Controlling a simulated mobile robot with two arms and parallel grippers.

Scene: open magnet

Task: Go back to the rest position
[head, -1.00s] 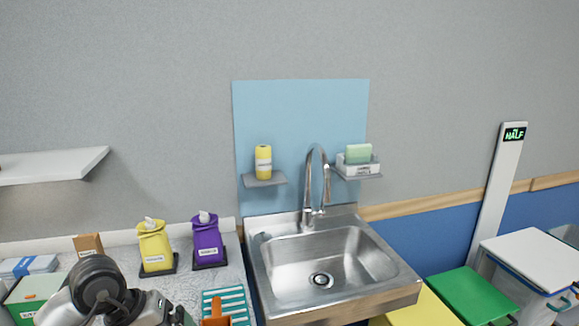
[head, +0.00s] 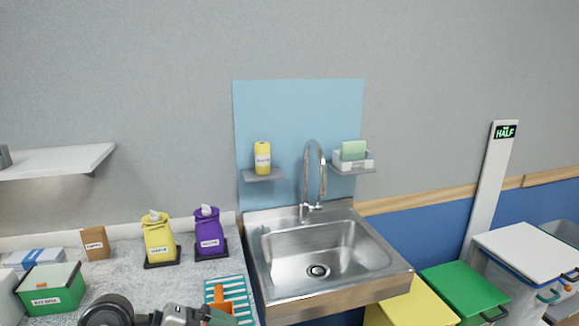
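My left arm shows at the bottom left of the head view, over the front of the counter. My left gripper (head: 185,315) is only partly in the picture, beside an orange object (head: 221,318). Its fingertips are cut off or too unclear to tell whether they are open or shut, or whether they touch the orange object. My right gripper is not in the view.
A speckled counter (head: 130,275) carries a green box (head: 52,290), a yellow bag (head: 158,238), a purple bag (head: 208,232) and a teal rack (head: 236,291). A steel sink (head: 330,255) is right of it. Lidded bins (head: 465,288) stand at the right.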

